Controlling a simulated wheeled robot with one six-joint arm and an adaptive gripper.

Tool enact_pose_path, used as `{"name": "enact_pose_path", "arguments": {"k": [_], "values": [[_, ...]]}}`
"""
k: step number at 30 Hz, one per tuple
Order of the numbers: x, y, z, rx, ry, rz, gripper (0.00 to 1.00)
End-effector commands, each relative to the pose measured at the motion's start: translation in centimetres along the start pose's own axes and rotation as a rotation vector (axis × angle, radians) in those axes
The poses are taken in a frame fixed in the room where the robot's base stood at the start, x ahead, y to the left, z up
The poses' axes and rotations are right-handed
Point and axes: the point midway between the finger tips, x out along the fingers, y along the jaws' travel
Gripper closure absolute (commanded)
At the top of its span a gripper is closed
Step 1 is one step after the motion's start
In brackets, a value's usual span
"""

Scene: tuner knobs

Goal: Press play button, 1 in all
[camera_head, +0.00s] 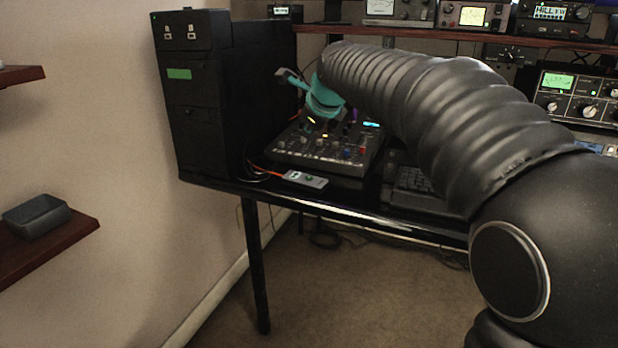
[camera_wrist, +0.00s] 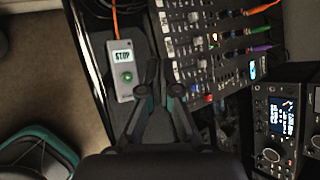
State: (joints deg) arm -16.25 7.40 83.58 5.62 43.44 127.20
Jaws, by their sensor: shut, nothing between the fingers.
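A small pale grey box (camera_wrist: 124,94) with an orange cable shows in the wrist view. It carries a round green button (camera_wrist: 126,78) and a small lit screen (camera_wrist: 122,57) that appears to read "STOP". In the head view the box (camera_head: 306,180) lies near the table's front edge, before the mixer. My gripper (camera_wrist: 158,66) is shut and empty. In the wrist view its fingertips show just right of the box, by the mixer's edge, apart from the button. In the head view my gripper (camera_head: 318,122) is over the mixer, its fingertips hard to make out.
The mixer (camera_head: 333,161) with many knobs and coloured cables stands behind the box. A tall black cabinet (camera_head: 203,135) is at the left, and a keyboard (camera_head: 414,184) at the right. A radio with a lit display (camera_wrist: 282,118) is at the wrist view's right.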

Motion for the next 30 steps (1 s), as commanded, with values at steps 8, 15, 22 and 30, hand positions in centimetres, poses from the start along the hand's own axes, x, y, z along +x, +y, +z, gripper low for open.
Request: {"name": "enact_pose_path", "arguments": {"k": [8,15,22,30], "values": [[2.0,1.4,-1.5,0.000,0.000,0.000,1.00],[4.2,3.0,-3.1,0.000,0.000,0.000,1.00],[5.6,4.1,-4.1,0.000,0.000,0.000,1.00],[5.8,4.3,-4.3,0.000,0.000,0.000,1.00]]}}
